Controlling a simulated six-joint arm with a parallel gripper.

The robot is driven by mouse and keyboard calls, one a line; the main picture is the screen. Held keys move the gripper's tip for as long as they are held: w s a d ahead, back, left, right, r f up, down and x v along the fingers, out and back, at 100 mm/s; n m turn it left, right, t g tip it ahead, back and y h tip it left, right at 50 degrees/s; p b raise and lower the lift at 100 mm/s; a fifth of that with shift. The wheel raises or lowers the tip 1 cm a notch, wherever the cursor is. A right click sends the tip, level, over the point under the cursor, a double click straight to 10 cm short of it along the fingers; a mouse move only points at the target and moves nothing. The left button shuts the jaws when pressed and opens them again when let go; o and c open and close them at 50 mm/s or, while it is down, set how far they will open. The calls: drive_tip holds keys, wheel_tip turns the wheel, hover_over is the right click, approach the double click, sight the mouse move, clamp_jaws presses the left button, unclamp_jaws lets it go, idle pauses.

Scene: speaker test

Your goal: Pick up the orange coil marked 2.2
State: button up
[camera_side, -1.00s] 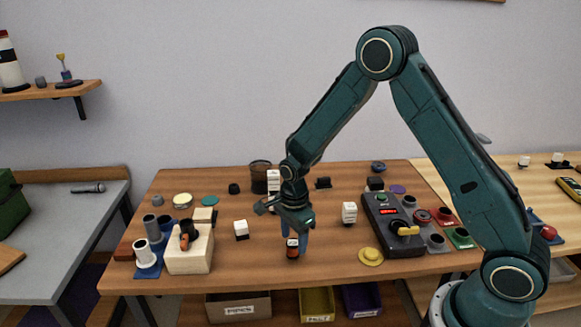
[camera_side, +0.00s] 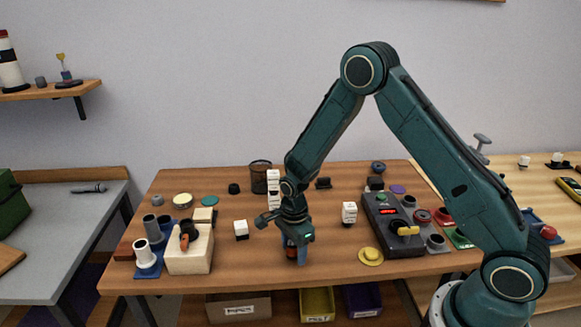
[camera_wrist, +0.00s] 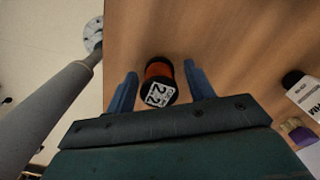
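The orange coil (camera_wrist: 159,72) is a small spool with black ends and a white label reading 2.2. In the wrist view it stands between the two blue fingers of my gripper (camera_wrist: 160,88), with a gap visible on each side. In the side view my gripper (camera_side: 297,252) is low over the front middle of the table, its fingers around the coil (camera_side: 291,253). The coil is mostly hidden there by the fingers. My gripper is open.
A wooden block (camera_side: 190,252) with a black and orange part stands to the left. To the right are a white block (camera_side: 349,212), a yellow disc (camera_side: 370,256) and a dark control box (camera_side: 384,222). The table's front edge is close.

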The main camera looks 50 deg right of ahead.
drive_tip(key=c, duration=0.9)
drive_tip(key=shift+r, duration=0.1)
wheel_tip(320, 180, up, 20)
idle(0.3)
idle(0.4)
